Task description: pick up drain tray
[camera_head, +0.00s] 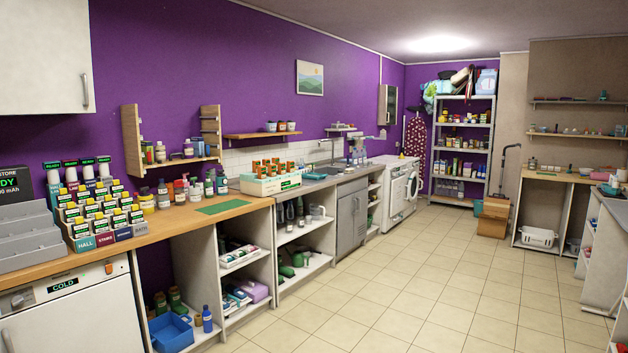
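I cannot tell for certain which thing is the drain tray. A blue open tray or bin (171,333) sits low under the counter at the lower left, beside a blue bottle. A pale tray with a green edge (271,187) stands on the wooden counter and holds several orange-topped items. A light rack-like thing with bottles (357,152) stands by the sink (318,173), too small to make out clearly. Neither of my grippers is in view.
A long counter (165,219) runs along the left wall, with open shelves below. A washing machine (400,187) and a metal shelf unit (462,150) stand farther back. A wheeled cart or box (493,218) stands at the right. The tiled floor (420,285) is clear.

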